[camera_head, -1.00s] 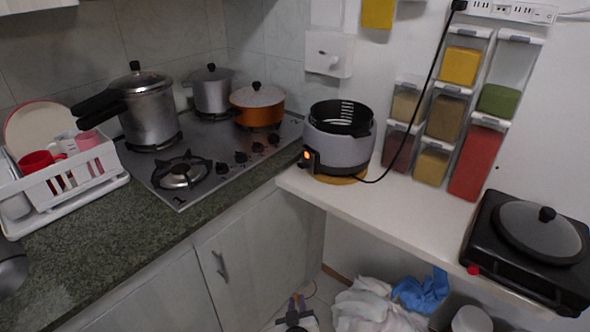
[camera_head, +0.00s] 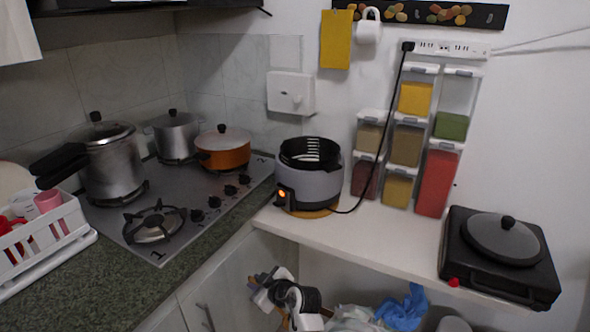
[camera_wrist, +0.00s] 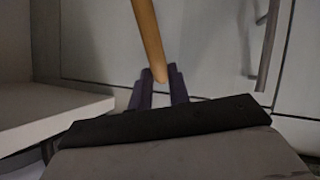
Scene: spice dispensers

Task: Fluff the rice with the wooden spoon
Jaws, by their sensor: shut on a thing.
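The rice cooker (camera_head: 318,188) stands open on the white shelf, grey with a black inner rim and a lit orange light. The rice inside is not visible. My gripper (camera_head: 268,288) is low in front of the cabinet doors, below and to the left of the cooker. In the wrist view, my gripper (camera_wrist: 160,86) is shut on the pale wooden spoon (camera_wrist: 149,38), whose handle rises out of the top of the picture. The spoon's other end is out of view, and I cannot make the spoon out in the head view.
The white shelf (camera_head: 385,238) edge lies above and right of my gripper. A black cord (camera_head: 378,135) runs from the cooker up the wall. The stove (camera_head: 190,205) is at left.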

